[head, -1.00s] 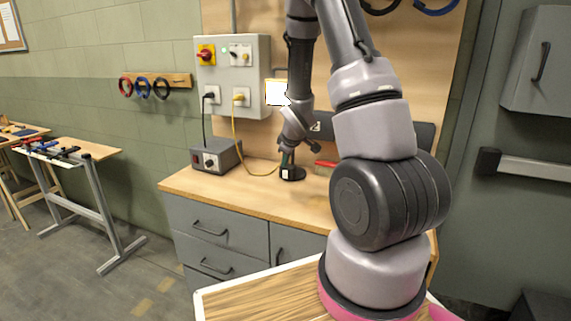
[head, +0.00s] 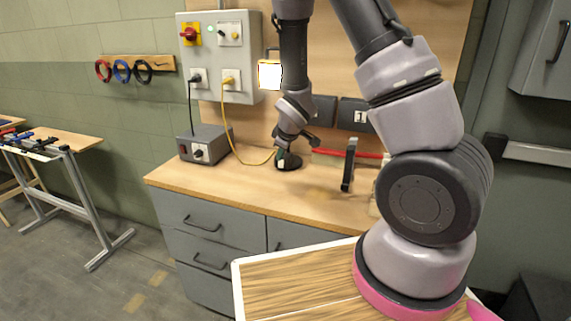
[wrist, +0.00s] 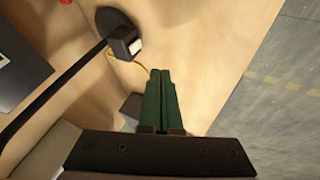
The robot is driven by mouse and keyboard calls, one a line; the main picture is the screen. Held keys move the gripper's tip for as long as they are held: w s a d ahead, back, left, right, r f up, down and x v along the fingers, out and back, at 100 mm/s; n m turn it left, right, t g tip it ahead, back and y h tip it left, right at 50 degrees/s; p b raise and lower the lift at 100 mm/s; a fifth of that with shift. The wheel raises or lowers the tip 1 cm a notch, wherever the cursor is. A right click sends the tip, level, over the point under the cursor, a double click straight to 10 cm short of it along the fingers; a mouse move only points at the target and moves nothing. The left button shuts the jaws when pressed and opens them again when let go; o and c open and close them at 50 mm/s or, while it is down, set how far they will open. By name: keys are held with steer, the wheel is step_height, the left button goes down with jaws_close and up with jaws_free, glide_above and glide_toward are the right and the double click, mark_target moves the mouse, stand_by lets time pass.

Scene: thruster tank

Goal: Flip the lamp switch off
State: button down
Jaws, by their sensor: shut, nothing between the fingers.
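The lamp stands on the workbench, with a bright white square head (head: 270,74) and a round black base (head: 290,162). In the wrist view its black stem (wrist: 60,93) runs from lower left toward the base (wrist: 113,20). A small dark box with a white face (wrist: 125,42), seemingly the switch, sits at the base. My gripper (wrist: 160,74) has two green fingers, pressed together and empty. Their tips are close to the box, below and right of it in the wrist view; I cannot tell whether they touch. In the head view my gripper (head: 282,152) points down at the base, partly hiding the lamp.
A grey power box (head: 205,148) stands left on the workbench (head: 215,178), with a yellow cable (head: 238,157) running toward the lamp. A wall panel (head: 213,90) with knobs hangs behind. A clamp with a red bar (head: 350,155) is to the right. The front left of the bench is clear.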

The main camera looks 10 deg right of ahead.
mark_target(279, 165)
steer(key=shift+w+f, duration=0.1)
steer(key=x, duration=1)
steer(key=shift+f, duration=0.15)
steer(key=shift+w+d, duration=0.85)
steer(key=shift+w, duration=0.25)
steer(key=shift+w+d, duration=0.25)
steer(key=shift+w, duration=0.25)
steer(key=shift+w+d+f, duration=0.1)
steer(key=shift+w+f, duration=0.05)
steer(key=shift+r, duration=0.85)
